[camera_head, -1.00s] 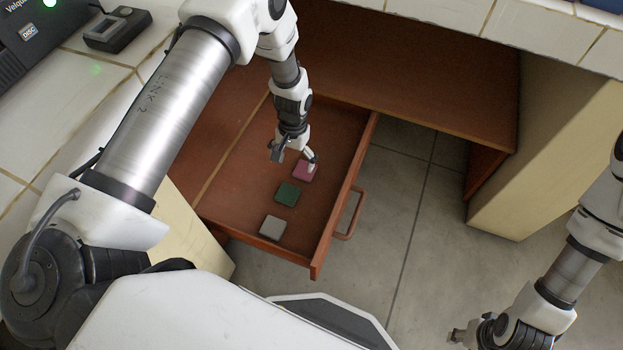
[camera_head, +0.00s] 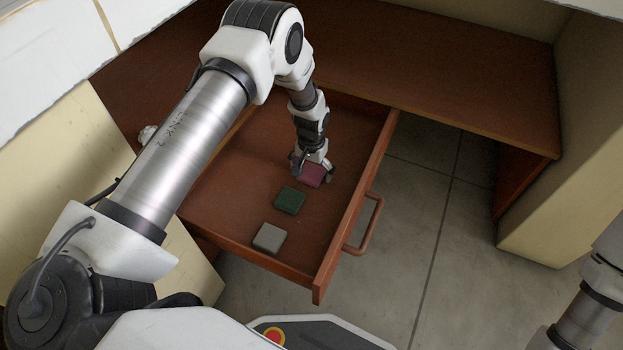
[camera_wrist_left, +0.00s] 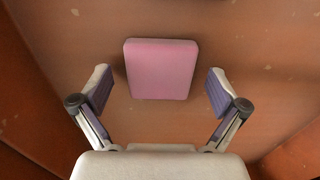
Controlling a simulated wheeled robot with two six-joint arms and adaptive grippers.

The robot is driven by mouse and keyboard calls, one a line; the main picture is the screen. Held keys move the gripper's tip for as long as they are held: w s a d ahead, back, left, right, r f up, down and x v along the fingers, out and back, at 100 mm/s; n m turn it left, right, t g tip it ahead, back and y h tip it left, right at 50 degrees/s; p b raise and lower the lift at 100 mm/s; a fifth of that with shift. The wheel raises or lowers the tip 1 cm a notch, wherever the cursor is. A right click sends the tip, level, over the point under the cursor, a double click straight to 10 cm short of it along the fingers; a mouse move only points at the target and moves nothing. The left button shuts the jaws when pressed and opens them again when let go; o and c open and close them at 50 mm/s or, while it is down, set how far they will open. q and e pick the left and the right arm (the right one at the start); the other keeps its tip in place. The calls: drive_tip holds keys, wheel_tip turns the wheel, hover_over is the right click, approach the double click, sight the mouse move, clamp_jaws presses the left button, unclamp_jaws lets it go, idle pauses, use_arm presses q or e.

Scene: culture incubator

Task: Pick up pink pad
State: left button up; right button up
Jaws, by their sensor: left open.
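The pink pad (camera_head: 313,178) lies flat in the open drawer, at the far end of a row of pads. In the left wrist view the pink pad (camera_wrist_left: 161,69) sits between and slightly ahead of the spread fingers. My left gripper (camera_head: 312,174) is over the pink pad and points down, partly covering it. In the left wrist view my left gripper (camera_wrist_left: 158,92) is open, with a gap between each finger and the pad's sides. My right arm shows at the lower right edge, but its gripper is out of frame.
A green pad (camera_head: 289,200) and a grey pad (camera_head: 269,238) lie in the drawer (camera_head: 330,230) nearer to me. The drawer's front has a handle (camera_head: 366,225) and faces open floor (camera_head: 440,220). A wooden surface (camera_head: 430,70) lies behind.

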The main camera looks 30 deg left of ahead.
sight(311, 173)
use_arm(q)
drive_tip(key=shift+r, duration=0.15)
drive_tip(key=c, duration=1)
drive_tip(key=shift+r, duration=0.1)
wheel_tip(311, 173, up, 10)
drive_tip(key=p, duration=0.5)
